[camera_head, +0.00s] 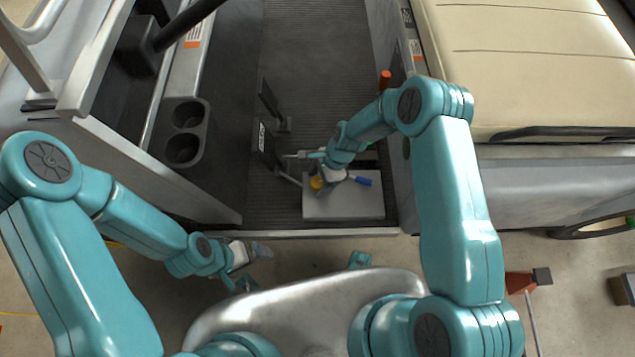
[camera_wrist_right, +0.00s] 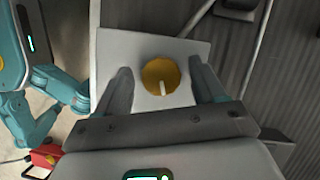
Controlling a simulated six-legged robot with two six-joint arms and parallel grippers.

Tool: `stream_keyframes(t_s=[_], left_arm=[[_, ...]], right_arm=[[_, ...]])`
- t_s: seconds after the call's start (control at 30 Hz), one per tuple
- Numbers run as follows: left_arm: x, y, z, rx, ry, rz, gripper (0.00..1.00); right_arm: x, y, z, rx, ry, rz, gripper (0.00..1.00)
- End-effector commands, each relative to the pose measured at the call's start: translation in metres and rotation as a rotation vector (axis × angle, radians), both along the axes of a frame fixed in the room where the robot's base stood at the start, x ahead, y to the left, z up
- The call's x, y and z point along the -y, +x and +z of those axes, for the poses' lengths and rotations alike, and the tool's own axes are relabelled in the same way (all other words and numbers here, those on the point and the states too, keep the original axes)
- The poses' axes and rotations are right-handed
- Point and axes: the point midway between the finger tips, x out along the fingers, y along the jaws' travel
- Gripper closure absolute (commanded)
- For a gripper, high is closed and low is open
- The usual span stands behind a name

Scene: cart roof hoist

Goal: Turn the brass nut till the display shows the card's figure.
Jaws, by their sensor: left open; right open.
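The round brass nut (camera_head: 316,182) is on a pale square plate (camera_head: 345,208) on the cart floor. In the right wrist view the nut (camera_wrist_right: 153,72) has a white bar-shaped mark pointing toward the gripper. My right gripper (camera_wrist_right: 161,70) is open, with one finger on each side of the nut; gaps show between the fingers and the nut. In the head view this gripper (camera_head: 322,183) partly covers the nut. My left gripper (camera_head: 262,250) is away from the plate, below the cart's floor edge; it is open and empty. I cannot make out a display figure or a card.
A blue-handled item (camera_head: 361,181) lies on the plate beside my right gripper. Black pedals (camera_head: 264,145) stand left of the plate. A beige seat (camera_head: 530,60) is at the right, and cup holders (camera_head: 185,135) are at the left. A red stand (camera_head: 520,283) is on the ground.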

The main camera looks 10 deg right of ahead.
Motion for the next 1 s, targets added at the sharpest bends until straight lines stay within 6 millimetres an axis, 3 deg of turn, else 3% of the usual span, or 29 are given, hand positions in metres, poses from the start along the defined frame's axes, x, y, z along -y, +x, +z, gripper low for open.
stream_keyframes(t_s=[0.4, 0.57, 0.6, 1.0], left_arm=[[0.0, 0.0001, -0.0024, 0.0, 0.0, 0.0, 0.0], [0.0, 0.0001, -0.0024, 0.0, 0.0, 0.0, 0.0], [0.0, 0.0001, -0.0024, 0.0, 0.0, 0.0, 0.0], [0.0, 0.0, -0.0041, 0.0, 0.0, 0.0, 0.0]], right_arm=[[-0.0037, 0.0011, -0.0094, 0.001, 0.0, 0.0, 0.31], [-0.0036, 0.001, -0.0094, 0.001, 0.0, -0.001, 0.83], [-0.0036, 0.0009, -0.0095, 0.001, 0.0, -0.001, 0.86], [-0.0038, 0.0008, -0.0097, 0.0, 0.0, 0.016, 0.87]])
